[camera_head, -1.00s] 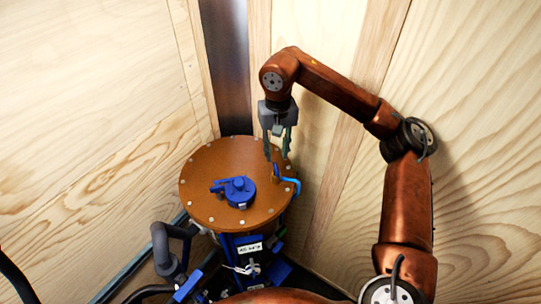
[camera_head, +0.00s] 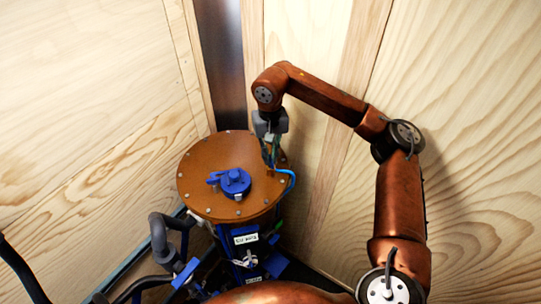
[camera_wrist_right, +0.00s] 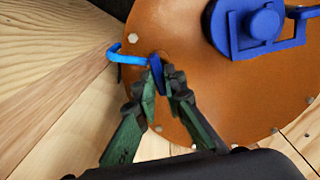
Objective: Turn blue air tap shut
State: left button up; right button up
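The blue air tap (camera_wrist_right: 157,72) is a small dark-blue lever near the rim of a round orange-brown lid, with a light-blue hose beside it. My right gripper (camera_wrist_right: 159,82) reaches down to it, and its two green-black fingers stand close on either side of the lever with no clear gap. In the head view my right gripper (camera_head: 269,160) is at the lid's right edge and its fingers largely hide the tap. My left gripper is not in view.
The brown lid (camera_head: 205,190) carries a larger blue valve (camera_head: 234,182) near its middle and bolts around its rim. The light-blue hose (camera_head: 291,180) bends over the right edge. Grey pipes (camera_head: 160,238) stand at left. Wooden walls (camera_head: 90,80) close in behind.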

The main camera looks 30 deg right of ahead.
jog(key=shift+s+r, duration=0.15)
jog(key=shift+s, duration=0.1)
grip_shut()
jog(key=shift+m, duration=2.6)
jog(key=m, duration=0.5)
jog(key=shift+w+r, duration=0.1)
jog(key=m, duration=0.4)
jog(key=shift+m+p, duration=0.3)
jog(key=shift+m, duration=0.1)
jog(key=shift+w+r+m, duration=0.1)
jog(key=shift+m, duration=1.3)
jog(key=shift+o, duration=2.3)
grip_release()
jog(key=shift+o, duration=0.6)
